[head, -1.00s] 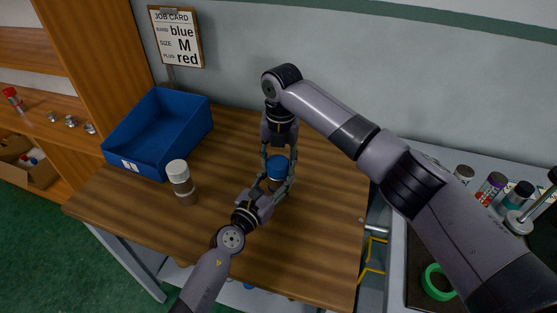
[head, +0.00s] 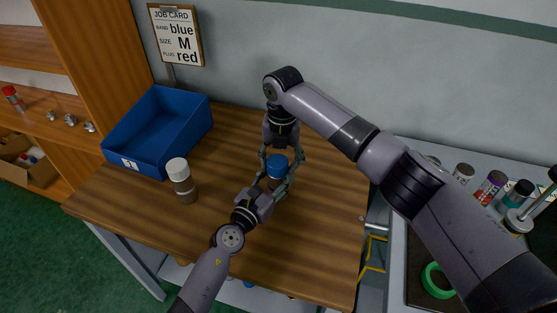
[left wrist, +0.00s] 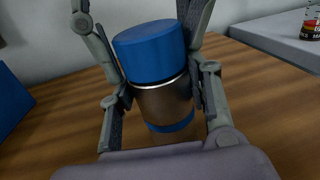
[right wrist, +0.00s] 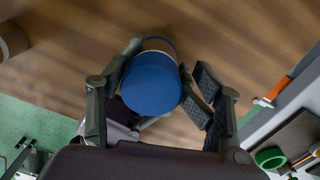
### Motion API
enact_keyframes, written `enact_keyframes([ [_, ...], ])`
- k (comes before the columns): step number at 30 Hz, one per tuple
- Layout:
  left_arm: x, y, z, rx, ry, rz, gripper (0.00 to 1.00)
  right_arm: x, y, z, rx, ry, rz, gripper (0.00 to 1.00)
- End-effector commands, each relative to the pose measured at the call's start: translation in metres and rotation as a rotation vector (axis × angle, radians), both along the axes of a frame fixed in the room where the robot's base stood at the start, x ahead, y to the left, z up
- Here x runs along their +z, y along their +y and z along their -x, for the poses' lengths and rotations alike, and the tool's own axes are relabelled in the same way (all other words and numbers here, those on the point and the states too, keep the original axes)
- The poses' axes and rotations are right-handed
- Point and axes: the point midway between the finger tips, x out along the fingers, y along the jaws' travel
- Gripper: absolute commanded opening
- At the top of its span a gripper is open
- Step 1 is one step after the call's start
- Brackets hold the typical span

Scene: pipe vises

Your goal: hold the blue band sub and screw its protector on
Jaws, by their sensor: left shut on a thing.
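The blue band sub is a brown cylinder with a blue band at its foot (left wrist: 165,103), upright above the table in the left wrist view. A blue protector (left wrist: 150,52) sits on its top, with a thin bright ring showing between them. My left gripper (head: 273,187) is shut around the brown body, one finger on each side. My right gripper (head: 283,157) comes down from above with its fingers spread around the blue protector (head: 277,163). In the right wrist view, the right-hand finger stands clear of the protector (right wrist: 151,84); the left-hand finger is close beside it, contact unclear.
A brown cylinder with a white cap (head: 182,180) stands on the wooden table (head: 320,230) at left. A blue bin (head: 150,165) is behind it. A job card (head: 178,35) reads blue, M, red. Several capped cylinders (head: 490,186) stand on the right bench. The table's front is clear.

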Motion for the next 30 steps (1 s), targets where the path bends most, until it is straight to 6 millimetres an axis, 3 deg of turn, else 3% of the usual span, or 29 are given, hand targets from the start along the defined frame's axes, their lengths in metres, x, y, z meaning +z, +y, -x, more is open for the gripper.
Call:
enact_keyframes([
  [12, 0.004, -0.004, 0.000, -0.007, -0.004, 0.002, 0.00, 0.002, 0.008, 0.003, 0.009, 0.003, -0.014, 0.52],
  [13, 0.004, -0.004, 0.000, -0.007, -0.004, 0.002, 0.00, 0.002, 0.008, 0.003, 0.010, 0.003, -0.014, 0.60],
  [14, 0.004, -0.004, 0.000, -0.006, -0.004, 0.002, 0.00, 0.003, 0.008, 0.003, 0.011, 0.003, -0.014, 0.62],
  [17, 0.004, -0.004, 0.000, -0.005, -0.004, 0.002, 0.00, 0.017, 0.008, 0.002, 0.032, 0.000, -0.009, 0.62],
  [24, 0.003, -0.002, -0.001, -0.002, -0.005, -0.001, 0.00, 0.077, 0.009, 0.004, 0.149, 0.007, 0.021, 0.62],
  [30, 0.003, -0.001, -0.001, 0.000, -0.005, -0.002, 0.00, 0.092, 0.009, 0.007, 0.184, 0.015, 0.028, 0.62],
])
